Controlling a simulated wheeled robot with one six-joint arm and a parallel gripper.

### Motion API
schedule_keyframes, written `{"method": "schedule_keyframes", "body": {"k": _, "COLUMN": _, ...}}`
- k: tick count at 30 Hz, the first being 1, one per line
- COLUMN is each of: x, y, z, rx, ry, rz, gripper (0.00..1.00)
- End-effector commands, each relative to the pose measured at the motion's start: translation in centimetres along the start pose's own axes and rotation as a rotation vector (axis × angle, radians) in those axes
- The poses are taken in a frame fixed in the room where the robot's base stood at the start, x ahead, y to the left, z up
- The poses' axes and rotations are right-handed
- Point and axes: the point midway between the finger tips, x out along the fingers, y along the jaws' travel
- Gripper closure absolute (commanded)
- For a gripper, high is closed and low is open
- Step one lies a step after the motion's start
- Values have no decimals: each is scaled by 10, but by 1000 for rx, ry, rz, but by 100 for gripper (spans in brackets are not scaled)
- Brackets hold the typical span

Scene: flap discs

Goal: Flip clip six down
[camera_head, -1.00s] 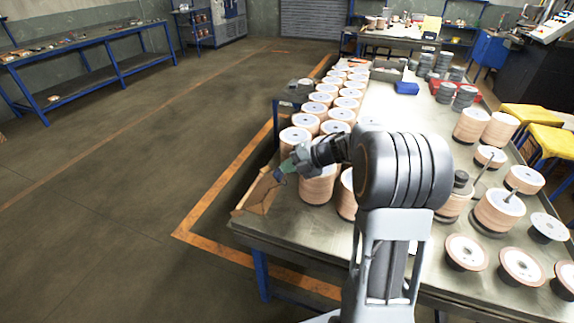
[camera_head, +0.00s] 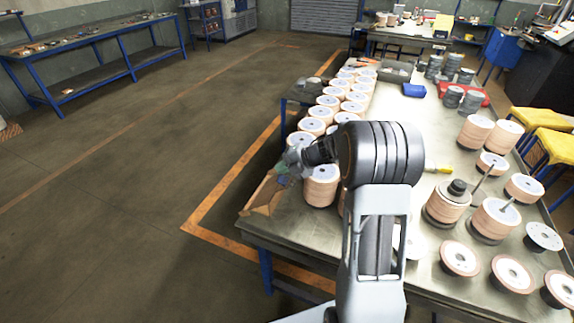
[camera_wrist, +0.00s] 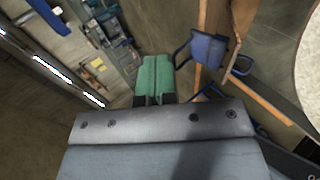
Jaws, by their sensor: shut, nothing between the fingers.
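I cannot make out any clip, or a number six, in either view. My gripper (camera_head: 286,168) is at the near left corner of the disc table (camera_head: 330,228), in front of the stacked flap discs and beside a brown box-like piece (camera_head: 262,196). In the wrist view, the green fingers of my gripper (camera_wrist: 155,72) lie side by side, shut, with nothing between them. My arm hides the middle of the table.
Rows of tan disc stacks (camera_head: 320,188) line the table's left side. More stacks (camera_head: 497,218) and single discs (camera_head: 460,257) stand at the right. A yellow-handled tool (camera_head: 438,168) lies beside my arm. A blue bin (camera_head: 414,91) stands farther back. The floor at left is clear.

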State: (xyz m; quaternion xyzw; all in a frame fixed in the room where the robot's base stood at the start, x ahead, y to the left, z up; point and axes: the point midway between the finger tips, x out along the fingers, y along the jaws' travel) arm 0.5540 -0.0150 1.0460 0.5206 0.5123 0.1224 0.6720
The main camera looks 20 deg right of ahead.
Motion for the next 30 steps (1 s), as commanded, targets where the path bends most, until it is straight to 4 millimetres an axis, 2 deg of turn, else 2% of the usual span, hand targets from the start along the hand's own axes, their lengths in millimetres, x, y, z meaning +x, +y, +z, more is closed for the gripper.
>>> {"method": "schedule_keyframes", "body": {"k": 9, "x": 16, "y": 5, "z": 2, "rx": -2, "ry": 1, "rz": 0, "gripper": 100}}
{"method": "schedule_keyframes", "body": {"k": 30, "x": 17, "y": 4, "z": 2, "rx": -2, "ry": 0, "rz": 0, "gripper": 100}}
